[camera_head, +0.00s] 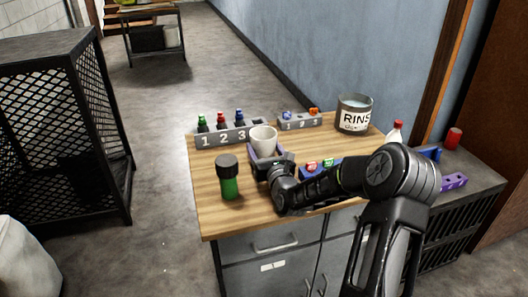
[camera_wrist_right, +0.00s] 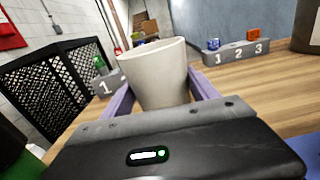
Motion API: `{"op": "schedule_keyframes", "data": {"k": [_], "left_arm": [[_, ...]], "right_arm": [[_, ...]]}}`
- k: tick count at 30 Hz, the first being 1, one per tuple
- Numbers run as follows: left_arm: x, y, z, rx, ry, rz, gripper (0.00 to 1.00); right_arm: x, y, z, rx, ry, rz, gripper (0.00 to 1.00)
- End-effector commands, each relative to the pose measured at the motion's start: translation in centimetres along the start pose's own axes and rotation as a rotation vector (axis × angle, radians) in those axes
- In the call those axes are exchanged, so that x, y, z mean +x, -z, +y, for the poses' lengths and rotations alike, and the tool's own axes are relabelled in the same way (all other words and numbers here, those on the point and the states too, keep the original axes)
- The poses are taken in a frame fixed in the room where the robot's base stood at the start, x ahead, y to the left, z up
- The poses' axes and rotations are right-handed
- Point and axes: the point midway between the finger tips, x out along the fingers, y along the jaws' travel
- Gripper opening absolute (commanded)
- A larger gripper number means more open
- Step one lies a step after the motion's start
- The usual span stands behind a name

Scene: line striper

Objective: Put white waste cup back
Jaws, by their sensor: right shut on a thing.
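The white waste cup (camera_head: 263,138) is upright over the middle of the wooden table, just in front of the numbered racks. In the right wrist view the cup (camera_wrist_right: 156,75) stands between two purple fingers. My right gripper (camera_head: 265,151) reaches in from the right and is shut on the cup, with one finger along each side. The cup's lower part is hidden by the gripper, so I cannot tell whether its base touches the table. My left gripper is not in view.
A grey 1-2-3 rack (camera_head: 227,134) with several coloured-cap bottles and a smaller numbered rack (camera_head: 300,121) stand behind. The RINSE can (camera_head: 354,115) is back right. A green bottle with a black cap (camera_head: 229,178) is front left. A blue rack (camera_head: 312,172) is partly behind my arm.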

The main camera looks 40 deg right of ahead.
Motion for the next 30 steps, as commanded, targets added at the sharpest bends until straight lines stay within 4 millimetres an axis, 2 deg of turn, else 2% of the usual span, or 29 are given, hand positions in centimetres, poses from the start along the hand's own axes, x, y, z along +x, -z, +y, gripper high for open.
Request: {"op": "schedule_keyframes", "data": {"k": [3, 14, 15, 23, 30], "left_arm": [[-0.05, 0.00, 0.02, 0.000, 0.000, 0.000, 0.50], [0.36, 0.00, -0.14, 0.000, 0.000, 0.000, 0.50], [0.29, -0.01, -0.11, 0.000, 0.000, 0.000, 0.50], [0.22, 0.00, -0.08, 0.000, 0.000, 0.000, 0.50], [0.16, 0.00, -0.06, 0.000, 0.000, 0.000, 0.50]], "right_arm": [[0.00, 1.11, -0.02, 0.001, 0.000, -0.001, 0.18], [-0.02, 1.54, -0.06, 0.000, 0.000, -0.001, 0.18], [-0.02, 1.45, -0.06, 0.000, 0.000, -0.001, 0.70], [-0.02, 1.39, -0.05, 0.000, 0.000, -0.001, 0.91], [-0.02, 1.33, -0.04, 0.000, 0.000, -0.001, 0.91]]}}
